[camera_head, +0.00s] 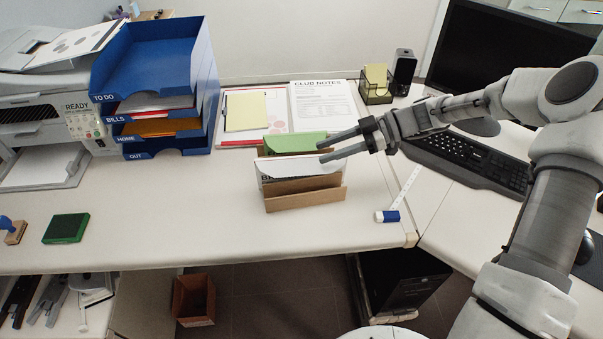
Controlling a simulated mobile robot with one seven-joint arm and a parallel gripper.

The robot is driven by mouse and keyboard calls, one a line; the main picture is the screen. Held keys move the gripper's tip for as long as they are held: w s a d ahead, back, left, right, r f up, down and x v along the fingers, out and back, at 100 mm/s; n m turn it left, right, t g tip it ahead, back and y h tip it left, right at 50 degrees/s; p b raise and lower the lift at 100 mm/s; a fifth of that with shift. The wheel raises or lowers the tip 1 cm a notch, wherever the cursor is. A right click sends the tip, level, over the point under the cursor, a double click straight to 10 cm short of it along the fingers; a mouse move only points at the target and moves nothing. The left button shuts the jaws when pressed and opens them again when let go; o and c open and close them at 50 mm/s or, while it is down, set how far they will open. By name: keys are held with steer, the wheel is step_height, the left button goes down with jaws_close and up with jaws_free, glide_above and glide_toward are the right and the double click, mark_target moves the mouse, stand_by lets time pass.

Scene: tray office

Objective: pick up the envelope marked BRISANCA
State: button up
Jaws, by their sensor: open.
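A brown letter holder (306,199) stands near the middle of the desk. A white envelope (285,168) stands upright in it, with dark print partly hidden by the holder's front wall; I cannot read a name on it. A green item (295,143) stands behind the white envelope in the same holder. My gripper (322,151) reaches in from the right with its two fingers apart and nothing between them. The fingertips are at the right upper part of the envelopes; I cannot tell whether they touch.
Blue letter trays (150,75) marked TO DO, BILLS, HOME and OUT stand left beside a printer (55,115). A clipboard (222,138) and CLUB NOTES sheet (318,100) lie behind the holder. A keyboard (470,160) is right.

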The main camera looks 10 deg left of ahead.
mark_target(309, 156)
steer(key=shift+b+x, duration=0.5)
steer(key=shift+x, duration=3.05)
steer(key=shift+w, duration=0.1)
jaws_close()
